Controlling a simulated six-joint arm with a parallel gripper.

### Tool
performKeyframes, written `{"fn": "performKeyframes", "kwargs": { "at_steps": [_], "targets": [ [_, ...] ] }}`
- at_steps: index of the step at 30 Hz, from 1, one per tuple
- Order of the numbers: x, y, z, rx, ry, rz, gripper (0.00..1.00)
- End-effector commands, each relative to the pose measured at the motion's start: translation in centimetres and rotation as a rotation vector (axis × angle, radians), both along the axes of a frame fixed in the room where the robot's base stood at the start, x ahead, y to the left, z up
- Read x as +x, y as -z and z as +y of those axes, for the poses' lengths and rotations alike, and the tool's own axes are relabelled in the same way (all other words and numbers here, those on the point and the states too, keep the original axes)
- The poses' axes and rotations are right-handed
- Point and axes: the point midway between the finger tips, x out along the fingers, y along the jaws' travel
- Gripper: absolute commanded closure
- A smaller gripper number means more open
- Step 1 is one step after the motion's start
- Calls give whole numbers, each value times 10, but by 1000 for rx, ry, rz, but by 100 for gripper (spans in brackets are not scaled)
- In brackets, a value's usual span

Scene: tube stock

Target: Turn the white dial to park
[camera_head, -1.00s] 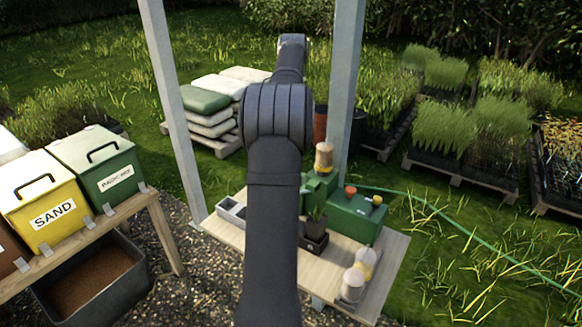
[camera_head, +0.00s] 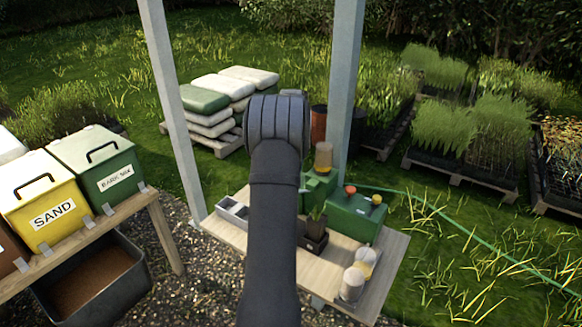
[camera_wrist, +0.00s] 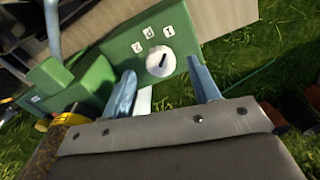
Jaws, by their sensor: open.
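In the wrist view the white dial (camera_wrist: 160,61) sits on a face of the green machine (camera_wrist: 108,62). It is a round disc with a dark pointer bar slanting to the upper right. In the head view the green machine (camera_head: 355,217) stands on the wooden bench (camera_head: 335,262); the gripper and dial are hidden there.
On the bench are a dark plant pot (camera_head: 313,235), a grey tray (camera_head: 233,209) and pale-lidded jars (camera_head: 352,284) at the front right. Red and yellow caps top the machine. A post (camera_head: 345,100) and a green hose (camera_head: 450,225) are close by.

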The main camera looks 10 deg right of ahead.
Motion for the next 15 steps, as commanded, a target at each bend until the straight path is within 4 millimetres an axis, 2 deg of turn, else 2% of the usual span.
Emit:
{"fn": "performKeyframes", "kwargs": {
  "at_steps": [3,6,15],
  "targets": [
    [0,15,0,1,0,2,44],
    [0,21,0,0,0,1,44],
    [0,24,0,0,0,0,44]
  ]
}}
